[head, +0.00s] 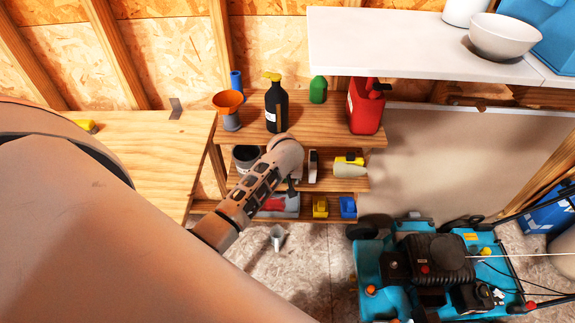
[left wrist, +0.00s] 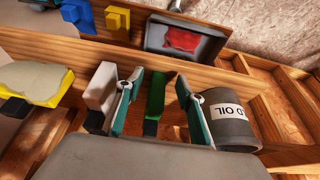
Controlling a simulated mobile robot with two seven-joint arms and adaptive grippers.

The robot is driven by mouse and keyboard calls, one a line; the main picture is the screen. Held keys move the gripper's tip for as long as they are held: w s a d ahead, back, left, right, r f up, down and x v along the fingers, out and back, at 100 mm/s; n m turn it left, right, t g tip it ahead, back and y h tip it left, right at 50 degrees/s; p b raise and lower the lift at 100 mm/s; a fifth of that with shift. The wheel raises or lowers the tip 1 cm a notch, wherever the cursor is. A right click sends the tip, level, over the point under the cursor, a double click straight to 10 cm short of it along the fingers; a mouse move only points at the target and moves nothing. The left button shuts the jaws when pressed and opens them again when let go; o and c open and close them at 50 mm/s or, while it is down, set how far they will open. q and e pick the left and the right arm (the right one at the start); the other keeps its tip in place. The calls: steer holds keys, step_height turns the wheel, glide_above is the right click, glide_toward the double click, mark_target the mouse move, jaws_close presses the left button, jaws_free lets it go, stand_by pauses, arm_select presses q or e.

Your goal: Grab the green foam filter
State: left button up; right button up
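The green foam filter (left wrist: 155,92), upright with a dark lower part, stands on a wooden shelf in the left wrist view. My left gripper (left wrist: 160,78) is open, with one teal-padded finger on each side of the filter and a visible gap on both sides. In the head view my left gripper (head: 293,184) reaches into the middle shelf, and my wrist hides the filter there. My right gripper is in neither view.
A white block (left wrist: 102,86) stands close beside the left finger; a grey oil can (left wrist: 228,118) stands close beside the right one. A yellow item (head: 349,161) lies farther right. A red jug (head: 365,108) and bottles stand on the shelf above. A blue mower (head: 430,262) is lower right.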

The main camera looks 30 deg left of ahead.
arm_select(q)
steer(key=w, duration=0.1)
steer(key=w+a+f, duration=0.1)
steer(key=shift+w+a, duration=0.3)
jaws_close()
